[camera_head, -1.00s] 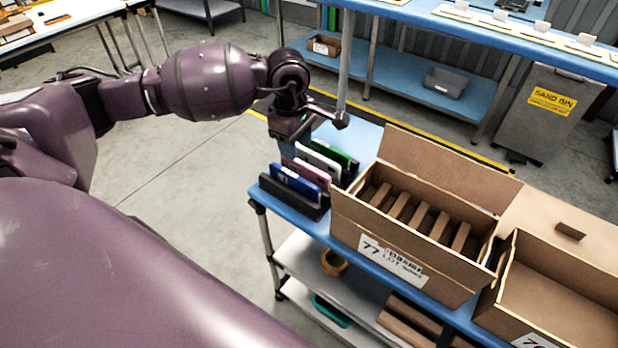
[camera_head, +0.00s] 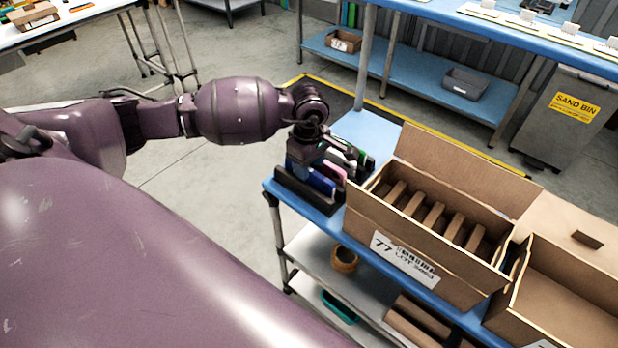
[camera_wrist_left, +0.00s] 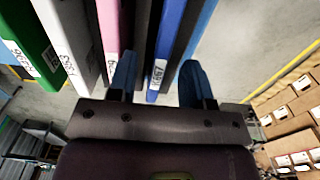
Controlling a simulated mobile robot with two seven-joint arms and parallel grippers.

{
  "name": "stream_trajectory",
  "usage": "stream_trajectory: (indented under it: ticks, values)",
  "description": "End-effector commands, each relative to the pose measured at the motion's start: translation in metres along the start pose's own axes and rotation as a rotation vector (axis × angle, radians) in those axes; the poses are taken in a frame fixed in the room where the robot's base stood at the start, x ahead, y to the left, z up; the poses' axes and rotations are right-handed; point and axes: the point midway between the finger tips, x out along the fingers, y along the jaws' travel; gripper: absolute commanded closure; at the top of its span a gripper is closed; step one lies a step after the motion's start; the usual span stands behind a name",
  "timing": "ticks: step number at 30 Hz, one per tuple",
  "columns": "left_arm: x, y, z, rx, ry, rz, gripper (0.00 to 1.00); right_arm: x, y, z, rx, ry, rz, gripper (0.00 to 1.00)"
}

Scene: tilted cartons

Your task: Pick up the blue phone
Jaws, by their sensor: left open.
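The blue phone (camera_head: 321,183) stands on edge in a dark rack (camera_head: 292,192) on the blue table top, partly hidden by my left gripper in the head view. In the left wrist view the blue phone (camera_wrist_left: 171,40) shows as an upright strip with a white label. My left gripper (camera_head: 304,158) is directly over the rack's near end. Its open fingers (camera_wrist_left: 159,68) lie on either side of the blue phone, with gaps visible. I cannot tell how deep the fingertips reach. My right gripper is not in view.
Pink (camera_wrist_left: 110,30), white (camera_wrist_left: 66,35) and green (camera_wrist_left: 30,45) phones stand beside the blue one in the rack. An open carton with dividers (camera_head: 400,228) stands just right of the rack; another open carton (camera_head: 560,300) is farther right.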

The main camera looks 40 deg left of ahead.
Motion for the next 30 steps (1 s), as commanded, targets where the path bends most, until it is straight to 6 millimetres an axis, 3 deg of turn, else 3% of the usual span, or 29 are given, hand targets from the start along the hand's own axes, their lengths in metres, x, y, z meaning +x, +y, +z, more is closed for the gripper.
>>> stream_trajectory:
  ticks: [5,12,21,30]
  values:
    - [0.023,0.0,0.0,-0.002,0.0,-0.002,0.54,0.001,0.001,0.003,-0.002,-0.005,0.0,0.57]
    - [0.025,0.0,0.0,0.0,0.001,0.0,0.54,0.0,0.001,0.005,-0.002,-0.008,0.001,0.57]
    - [0.025,0.0,0.0,0.0,0.001,0.0,0.99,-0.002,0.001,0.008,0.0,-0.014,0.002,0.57]
    - [0.023,0.001,0.0,0.0,0.001,0.001,1.0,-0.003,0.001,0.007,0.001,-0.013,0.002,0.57]
